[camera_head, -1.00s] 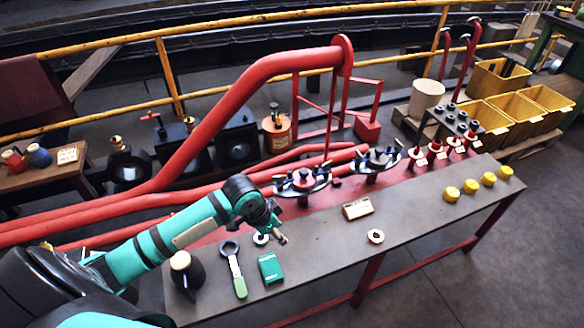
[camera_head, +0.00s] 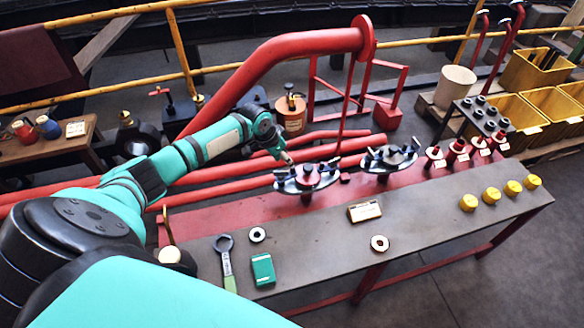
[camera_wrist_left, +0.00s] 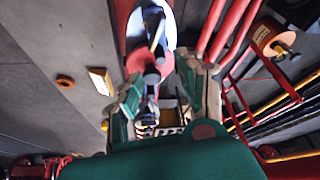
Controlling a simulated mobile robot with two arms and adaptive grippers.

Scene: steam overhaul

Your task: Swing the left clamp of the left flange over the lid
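The left flange (camera_head: 307,186) stands on the red strip at the rear of the bench, with a red lid (camera_head: 308,174) on it and dark clamps around it. Its left clamp (camera_head: 284,175) sits at the flange's left side; I cannot tell exactly how it is turned. My left gripper (camera_head: 288,158) is just above and behind that side, apart from the flange as far as I can see. In the left wrist view the fingers of the gripper (camera_wrist_left: 162,92) are spread, with the flange (camera_wrist_left: 166,22) and dark clamp parts (camera_wrist_left: 152,75) beyond and between them. My right gripper is out of view.
A similar right flange (camera_head: 388,160) stands close to the right. Red pipes (camera_head: 230,182) run behind the bench. A spanner (camera_head: 225,258), green box (camera_head: 263,268), rings (camera_head: 379,243) and yellow caps (camera_head: 490,198) lie on the bench.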

